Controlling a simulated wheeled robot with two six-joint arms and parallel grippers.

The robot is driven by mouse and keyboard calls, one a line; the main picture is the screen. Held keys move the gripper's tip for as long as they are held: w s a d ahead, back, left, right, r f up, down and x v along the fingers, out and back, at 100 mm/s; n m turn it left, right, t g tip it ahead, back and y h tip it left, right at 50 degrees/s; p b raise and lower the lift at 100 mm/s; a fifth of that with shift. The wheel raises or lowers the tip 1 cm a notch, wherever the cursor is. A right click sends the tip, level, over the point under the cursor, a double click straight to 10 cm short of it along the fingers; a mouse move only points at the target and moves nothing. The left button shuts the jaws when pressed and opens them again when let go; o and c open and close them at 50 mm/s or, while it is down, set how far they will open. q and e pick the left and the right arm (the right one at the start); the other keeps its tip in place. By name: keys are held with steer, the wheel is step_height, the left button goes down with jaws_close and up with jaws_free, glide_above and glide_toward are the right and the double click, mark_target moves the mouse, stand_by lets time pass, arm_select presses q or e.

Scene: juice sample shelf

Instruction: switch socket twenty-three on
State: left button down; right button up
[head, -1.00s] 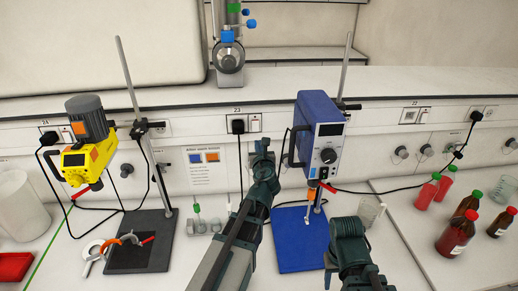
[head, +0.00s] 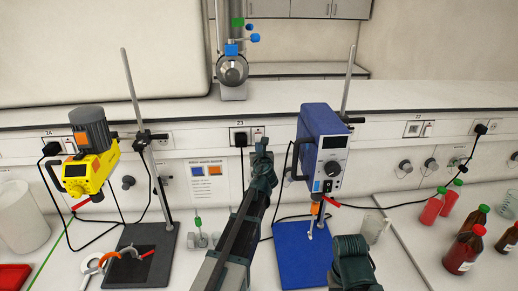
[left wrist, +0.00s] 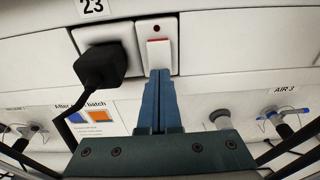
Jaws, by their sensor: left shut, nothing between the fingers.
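Socket 23 (head: 240,144) is on the white panel at the back of the bench, under its "23" label, with a black plug (left wrist: 101,65) in it. Its white rocker switch (left wrist: 158,53) is just right of the plug and has a red strip along its top edge. My left gripper (left wrist: 160,74) is shut and empty, its fingertips at the lower part of the switch; I cannot tell whether they touch it. In the head view the left gripper (head: 262,146) hides the area just below the switch. My right arm is low in the head view; its fingers are not visible.
A blue stirrer (head: 322,145) on a stand is close right of my left gripper. A yellow stirrer (head: 88,165) stands at the left. A cable hangs from the plug past a notice (head: 206,178). Red bottles (head: 464,248) stand at the right.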

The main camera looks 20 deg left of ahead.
arm_select(q)
steer(key=s+d+f+b, duration=0.2)
steer(key=s+d, duration=0.4)
steer(key=s, duration=0.6)
steer(key=shift+a+f, duration=0.1)
stand_by(0.5)
steer(key=s+d+f+n+g+h+b, duration=0.1)
steer(key=s+d+f+n+g+b, duration=0.2)
steer(key=f+n, duration=0.35)
steer(key=s+d+f+n+g+b, duration=0.2)
steer(key=s+f+n, duration=0.25)
steer(key=f, duration=0.25)
steer(key=s+d+f+n+g+h+b, duration=0.1)
steer(key=s+d+f+n+g+b, duration=0.15)
steer(key=f+n, duration=0.35)
steer(key=s+d+f+n+g+h+b, duration=0.1)
steer(key=s+d+f+n+g, duration=0.3)
steer(key=s, duration=0.4)
steer(key=s+d+f+n+g+h+b, duration=0.2)
steer(key=s+d+f+n+g+h, duration=0.1)
steer(key=s+d+f+n, duration=0.3)
steer(key=s+d, duration=0.2)
steer(key=shift+s+d+g, duration=0.2)
steer(key=shift+d+g, duration=0.1)
steer(key=shift+g, duration=0.05)
